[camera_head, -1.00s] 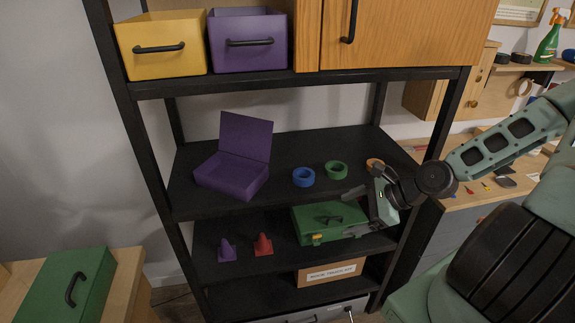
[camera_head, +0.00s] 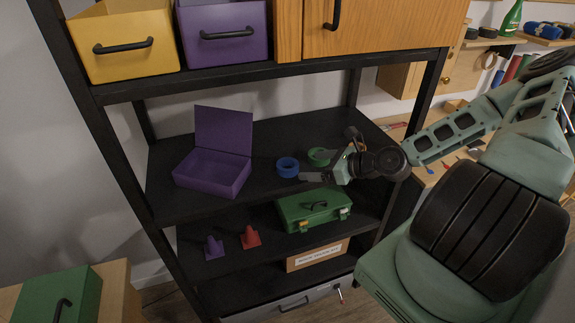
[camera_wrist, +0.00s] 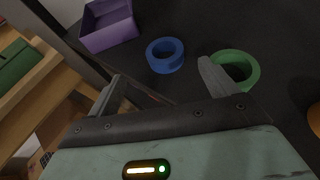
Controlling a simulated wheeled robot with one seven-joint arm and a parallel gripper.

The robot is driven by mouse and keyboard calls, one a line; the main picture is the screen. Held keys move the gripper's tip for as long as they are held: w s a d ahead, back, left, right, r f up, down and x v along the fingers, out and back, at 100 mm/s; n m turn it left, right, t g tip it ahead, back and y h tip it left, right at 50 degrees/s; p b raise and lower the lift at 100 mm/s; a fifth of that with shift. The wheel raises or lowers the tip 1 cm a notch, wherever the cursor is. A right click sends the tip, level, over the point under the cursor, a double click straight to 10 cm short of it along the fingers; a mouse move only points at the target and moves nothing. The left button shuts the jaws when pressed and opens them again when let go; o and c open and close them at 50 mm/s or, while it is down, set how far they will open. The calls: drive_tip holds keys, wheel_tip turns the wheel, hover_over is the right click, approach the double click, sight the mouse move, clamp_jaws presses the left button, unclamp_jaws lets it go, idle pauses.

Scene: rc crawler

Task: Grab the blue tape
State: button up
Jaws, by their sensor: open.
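The blue tape (camera_head: 287,173) is a ring lying flat on the middle shelf (camera_head: 262,203). My gripper (camera_head: 311,167) is open and empty, just right of the tape in the head view, with its fingers pointing left over the shelf. In the wrist view the blue tape (camera_wrist: 167,68) is ahead, between the directions of the two spread fingers (camera_wrist: 162,78). Neither finger is seen touching it. The green tape (camera_wrist: 249,76) is behind the right finger, which covers part of it.
An open purple box (camera_head: 212,178) stands left of the tape. An orange ring (camera_wrist: 315,118) shows at the wrist view's right edge. The shelf below holds a green case (camera_head: 312,207), a red cone (camera_head: 250,237) and a purple cone (camera_head: 213,248). A black post (camera_head: 428,90) is near my arm.

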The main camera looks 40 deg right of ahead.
drive_tip(key=p, duration=0.2)
approach(282, 165)
drive_tip(key=shift+w+a+f, duration=0.25)
drive_tip(key=shift+w+a, duration=0.6)
drive_tip(key=shift+w, duration=0.15)
drive_tip(key=p+x, duration=0.1)
drive_tip(key=x, duration=0.2)
drive_tip(key=p+x, duration=0.1)
drive_tip(key=shift+w+d+f+p, duration=0.15)
drive_tip(key=shift+w+p, duration=0.15)
drive_tip(key=shift+w, duration=0.1)
drive_tip(key=shift+w+f, duration=0.25)
drive_tip(key=shift+c, duration=0.4)
drive_tip(key=c, duration=1)
